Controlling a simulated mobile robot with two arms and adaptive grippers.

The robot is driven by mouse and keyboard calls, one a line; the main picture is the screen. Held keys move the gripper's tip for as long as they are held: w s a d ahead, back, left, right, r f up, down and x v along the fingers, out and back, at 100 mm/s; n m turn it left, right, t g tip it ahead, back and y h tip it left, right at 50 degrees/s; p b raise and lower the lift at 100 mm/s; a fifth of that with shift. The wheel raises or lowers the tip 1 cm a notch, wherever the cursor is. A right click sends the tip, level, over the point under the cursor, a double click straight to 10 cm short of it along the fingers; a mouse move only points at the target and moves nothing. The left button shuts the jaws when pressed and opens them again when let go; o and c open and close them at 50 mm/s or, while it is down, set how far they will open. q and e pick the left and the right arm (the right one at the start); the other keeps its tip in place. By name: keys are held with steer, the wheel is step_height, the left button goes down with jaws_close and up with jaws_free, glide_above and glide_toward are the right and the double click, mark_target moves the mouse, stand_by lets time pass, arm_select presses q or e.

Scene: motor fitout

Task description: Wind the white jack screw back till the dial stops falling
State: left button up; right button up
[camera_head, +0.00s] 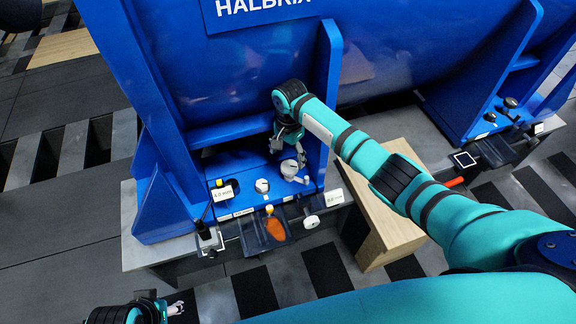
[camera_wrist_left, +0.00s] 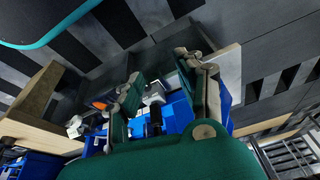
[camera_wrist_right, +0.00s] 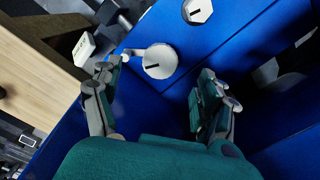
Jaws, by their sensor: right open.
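My right gripper (camera_head: 287,150) is open and empty, pointing down over the foot behind a white round slotted cap (camera_head: 289,168). That cap (camera_wrist_right: 160,61) lies just beyond the fingertips (camera_wrist_right: 150,88) in the right wrist view. My left gripper (camera_head: 172,309) is open and empty, low at the left, away from the foot.
A white hex bolt head (camera_head: 262,186) sits left of the cap. A wooden block (camera_head: 385,215) stands right. Blue ribs (camera_head: 328,100) flank the right gripper.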

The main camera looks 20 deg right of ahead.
mark_target(289, 166)
steer(key=shift+w+d+r, duration=0.2)
steer(key=shift+w+r, duration=0.05)
steer(key=shift+w, duration=0.05)
steer(key=shift+f, duration=0.25)
step_height(289, 166, down, 3)
steer(key=shift+r+b, duration=0.2)
steer(key=shift+b, duration=0.55)
step_height(289, 166, down, 3)
steer(key=shift+f+b, duration=0.2)
steer(key=shift+b, duration=0.5)
steer(key=shift+f, duration=0.35)
arm_select(q)
steer(key=shift+w+d+r+t, duration=0.25)
steer(key=shift+w+r+t, duration=0.25)
steer(key=shift+w+t, duration=0.25)
arm_select(e)
steer(key=c, duration=1.2)
